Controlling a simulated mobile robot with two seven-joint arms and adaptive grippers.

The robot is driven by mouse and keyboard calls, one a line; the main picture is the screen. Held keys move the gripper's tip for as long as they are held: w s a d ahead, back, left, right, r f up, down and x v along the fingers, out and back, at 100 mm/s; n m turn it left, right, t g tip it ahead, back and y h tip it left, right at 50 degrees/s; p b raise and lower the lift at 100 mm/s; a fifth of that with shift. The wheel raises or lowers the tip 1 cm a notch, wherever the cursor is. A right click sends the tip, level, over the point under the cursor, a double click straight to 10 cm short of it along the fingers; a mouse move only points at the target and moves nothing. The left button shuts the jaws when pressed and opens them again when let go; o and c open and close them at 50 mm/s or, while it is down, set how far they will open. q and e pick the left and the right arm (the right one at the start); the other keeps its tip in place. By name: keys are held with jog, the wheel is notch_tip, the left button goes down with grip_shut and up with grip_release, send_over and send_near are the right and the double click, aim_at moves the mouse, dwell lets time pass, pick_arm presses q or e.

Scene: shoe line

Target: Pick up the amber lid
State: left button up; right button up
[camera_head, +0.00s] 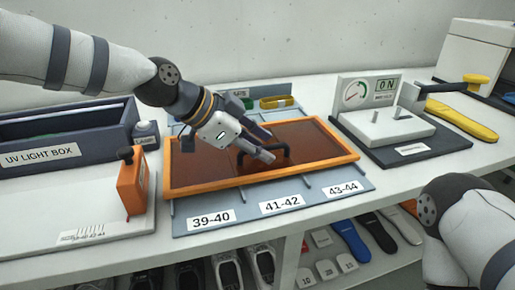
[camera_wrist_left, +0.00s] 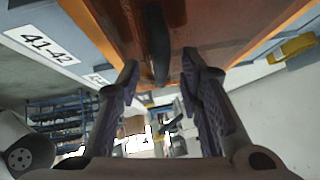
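The amber lid (camera_head: 327,151) has an orange frame and a brown see-through panel. It lies flat over the blue-grey tray (camera_head: 190,221) labelled 39-40, 41-42 and 43-44. A dark bar handle (camera_head: 283,158) stands on the panel, partly hidden by my gripper. My left gripper (camera_head: 262,148) is over the lid at the handle, with its fingers apart. In the left wrist view, the handle (camera_wrist_left: 157,45) lies between the lines of the two open fingers (camera_wrist_left: 162,72), with a gap on either side. Whether the fingertips reach past it is unclear. My right gripper is out of view.
A gauge device (camera_head: 385,127) and a yellow insole (camera_head: 462,119) are to the right. Shoes and insoles lie on the shelf below.

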pick_arm(q)
jog(key=shift+w+d+f, duration=0.15)
jog(key=shift+d+f, duration=0.05)
jog(key=shift+f, duration=0.05)
jog(key=shift+a, duration=0.1)
grip_shut()
jog(key=shift+r, duration=0.15)
